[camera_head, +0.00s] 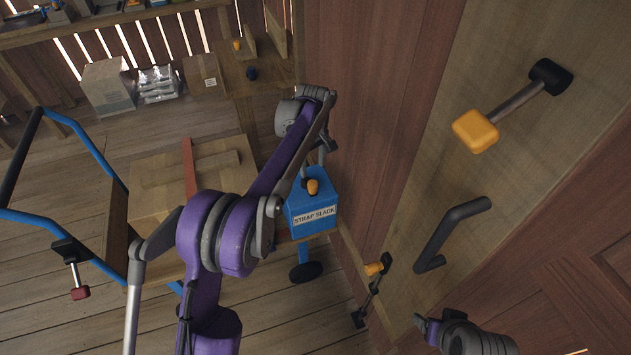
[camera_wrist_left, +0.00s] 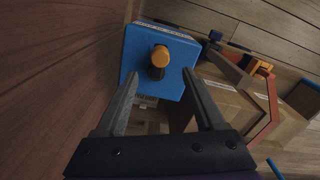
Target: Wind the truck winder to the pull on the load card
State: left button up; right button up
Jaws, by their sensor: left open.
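The truck winder is a blue box (camera_head: 313,215) labelled "STRAP SLACK", with an orange knob (camera_head: 312,187) on a dark crank on top. In the left wrist view the box (camera_wrist_left: 140,48) lies ahead of the fingers, and the orange knob (camera_wrist_left: 160,56) shows between them, beyond the tips. My left gripper (camera_head: 323,158) is open and empty, just above the knob; the fingers (camera_wrist_left: 160,80) look apart from it. A load card cannot be made out for certain. Part of my right arm shows at the bottom right; its jaws are unclear.
A cardboard box (camera_head: 158,186) with a red strap (camera_head: 189,168) sits on the blue-framed truck. The wooden wall stands close right of the winder, with an orange-ended lever (camera_head: 476,131), a black handle (camera_head: 450,234) and a small orange-knobbed lever (camera_head: 374,269).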

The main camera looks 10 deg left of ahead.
aim_at(313, 183)
pick_arm(q)
notch_tip(313, 183, down, 9)
dwell(0.3)
grip_shut()
dwell(0.3)
